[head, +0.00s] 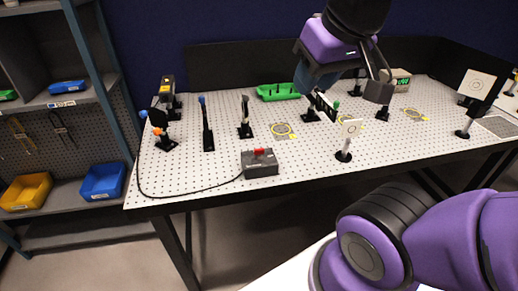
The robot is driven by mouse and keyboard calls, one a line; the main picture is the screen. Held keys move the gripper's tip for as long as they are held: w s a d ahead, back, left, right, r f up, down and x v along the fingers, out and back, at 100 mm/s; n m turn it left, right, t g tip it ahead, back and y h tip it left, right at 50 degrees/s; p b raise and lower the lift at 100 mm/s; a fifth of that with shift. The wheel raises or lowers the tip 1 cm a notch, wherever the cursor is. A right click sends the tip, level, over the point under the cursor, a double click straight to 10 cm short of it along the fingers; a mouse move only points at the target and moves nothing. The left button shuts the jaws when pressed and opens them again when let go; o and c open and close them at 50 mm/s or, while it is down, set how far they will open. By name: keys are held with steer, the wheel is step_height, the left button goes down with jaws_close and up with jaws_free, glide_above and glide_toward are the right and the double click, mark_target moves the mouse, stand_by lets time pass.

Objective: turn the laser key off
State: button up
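A grey box (260,167) with a red key or knob (259,152) on top sits near the front edge of the white perforated table. A black cable runs from the box to the left, toward the dark mounted devices. The red part is too small to tell which way it is turned. My gripper (350,88) hangs above the table, right of the box and higher up, clear of it. Its fingers are seen at an angle, and I cannot tell whether they are open or shut. Nothing is clearly held in it.
A green tray (279,92) lies at the back. Shelves with a blue bin (103,183) are at left. Bare table surrounds the box.

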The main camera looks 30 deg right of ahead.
steer(key=w+f+m+g+y, duration=0.1)
steer(key=w+f+m, duration=0.2)
steer(key=w+m, duration=0.3)
steer(key=m+g+h, duration=0.1)
steer(key=m+g, duration=0.3)
steer(key=m, duration=1.2)
glide_above(259, 149)
step_height(259, 149, down, 20)
steer(key=shift+n, duration=0.3)
step_height(259, 149, down, 10)
steer(key=shift+f, duration=0.1)
jaws_close()
